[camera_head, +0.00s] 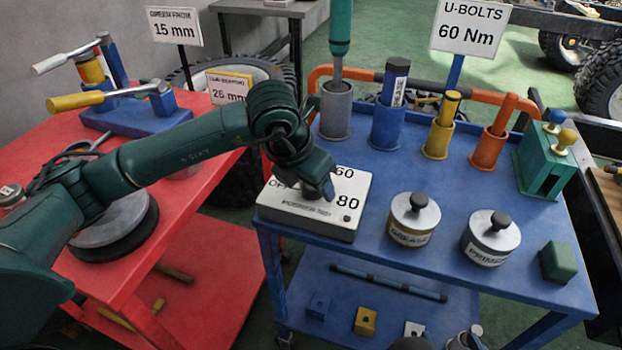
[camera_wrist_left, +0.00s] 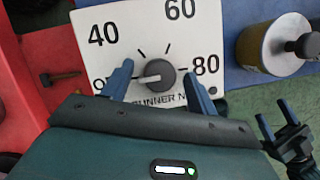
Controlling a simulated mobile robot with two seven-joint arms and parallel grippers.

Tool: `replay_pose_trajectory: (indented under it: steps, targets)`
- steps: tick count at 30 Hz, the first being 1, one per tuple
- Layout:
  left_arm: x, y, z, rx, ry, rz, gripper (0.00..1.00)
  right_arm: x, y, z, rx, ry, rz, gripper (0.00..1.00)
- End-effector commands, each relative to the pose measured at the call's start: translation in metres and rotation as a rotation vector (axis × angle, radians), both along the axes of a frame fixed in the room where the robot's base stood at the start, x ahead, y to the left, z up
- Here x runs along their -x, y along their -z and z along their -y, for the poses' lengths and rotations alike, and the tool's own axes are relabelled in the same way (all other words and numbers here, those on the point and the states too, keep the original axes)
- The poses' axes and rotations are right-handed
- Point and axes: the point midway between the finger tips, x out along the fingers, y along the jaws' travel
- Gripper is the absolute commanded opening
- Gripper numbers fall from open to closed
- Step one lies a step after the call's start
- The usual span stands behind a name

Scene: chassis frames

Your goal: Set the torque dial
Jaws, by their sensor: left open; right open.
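The torque dial is a white plate (camera_head: 345,215) on a dark box on the blue cart, marked OFF, 40, 60 and 80. In the left wrist view its dark round knob (camera_wrist_left: 156,74) has a pale mark pointing left, toward OFF. My left gripper (camera_head: 318,188) is over the dial, and my wrist hides much of it in the head view. In the wrist view the left gripper (camera_wrist_left: 158,88) is open, its blue fingers apart on either side of the knob. My right gripper (camera_wrist_left: 277,116) is open and empty, away to the right. A sign (camera_head: 468,27) reads U-BOLTS 60 Nm.
Grease tin (camera_head: 413,218) and primer tin (camera_head: 489,238) stand right of the dial, with a green block (camera_head: 558,262) beyond. Several coloured holders, including a blue one (camera_head: 388,125), line the back. A red cart (camera_head: 225,240) stands left, carrying a clamp fixture (camera_head: 130,112).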

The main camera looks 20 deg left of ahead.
Motion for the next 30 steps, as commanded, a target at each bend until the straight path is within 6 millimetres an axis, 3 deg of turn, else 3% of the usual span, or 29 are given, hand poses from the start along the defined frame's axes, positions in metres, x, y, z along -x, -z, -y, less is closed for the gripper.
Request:
replay_pose_trajectory:
  steps: [7, 21, 30]
  targets:
    - [0.005, -0.017, -0.003, 0.000, 0.001, 0.002, 0.59, -0.001, -0.001, 0.000, -0.001, -0.001, 0.001, 0.62]
    - [0.039, -0.106, -0.017, 0.000, 0.000, 0.005, 0.59, -0.002, 0.000, -0.002, -0.002, -0.005, -0.019, 0.62]
    - [0.046, -0.122, -0.020, -0.001, 0.000, 0.000, 0.59, 0.000, 0.006, -0.003, -0.001, -0.007, -0.037, 0.62]
